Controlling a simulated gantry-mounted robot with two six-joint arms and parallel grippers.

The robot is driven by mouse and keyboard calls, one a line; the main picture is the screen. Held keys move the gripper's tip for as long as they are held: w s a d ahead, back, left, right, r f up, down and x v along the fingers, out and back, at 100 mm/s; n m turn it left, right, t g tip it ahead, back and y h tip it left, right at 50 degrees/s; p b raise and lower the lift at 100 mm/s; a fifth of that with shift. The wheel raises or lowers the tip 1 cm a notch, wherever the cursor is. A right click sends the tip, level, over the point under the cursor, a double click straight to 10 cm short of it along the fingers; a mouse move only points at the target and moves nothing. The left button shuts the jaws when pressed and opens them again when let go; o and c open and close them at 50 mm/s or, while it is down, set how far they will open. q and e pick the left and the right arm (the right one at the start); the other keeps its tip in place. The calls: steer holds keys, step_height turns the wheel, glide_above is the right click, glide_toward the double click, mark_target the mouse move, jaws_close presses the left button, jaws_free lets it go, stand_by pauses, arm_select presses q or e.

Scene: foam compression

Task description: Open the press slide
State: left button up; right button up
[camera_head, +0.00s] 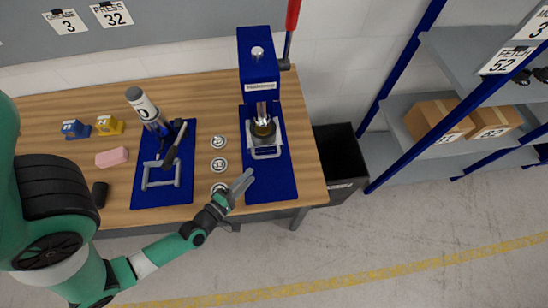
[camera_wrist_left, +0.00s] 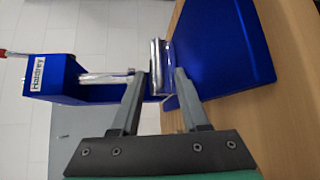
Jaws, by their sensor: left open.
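The blue press (camera_head: 257,62) stands at the right end of the wooden table, its blue base plate (camera_head: 281,180) reaching to the front edge. A grey slide frame (camera_head: 265,154) sits on the base under the metal ram. The black-rimmed cup with yellowish contents (camera_head: 263,129) is at the slide. My left gripper (camera_head: 243,181) is open and empty at the base's front left, apart from the slide. In the left wrist view, the open fingers (camera_wrist_left: 158,80) frame a shiny metal cylinder (camera_wrist_left: 159,52) farther off, beside the blue base (camera_wrist_left: 225,50). My right gripper is not in view.
A red lever (camera_head: 292,14) rises at the press's right. Several round pale discs (camera_head: 219,142) lie left of it. A second blue base (camera_head: 150,200) holds another device. Blue (camera_head: 75,129) and yellow (camera_head: 109,125) blocks and a pink block (camera_head: 112,157) lie left. A black bin (camera_head: 340,155) stands right.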

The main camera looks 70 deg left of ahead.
mark_target(270, 156)
arm_select(q)
steer(key=shift+w+a, duration=0.2)
steer(key=shift+w, duration=0.1)
steer(key=b+x, duration=0.1)
steer(key=x, duration=1)
steer(key=shift+w+b, duration=0.1)
steer(key=shift+b, duration=0.3)
steer(key=shift+d, duration=0.1)
jaws_close()
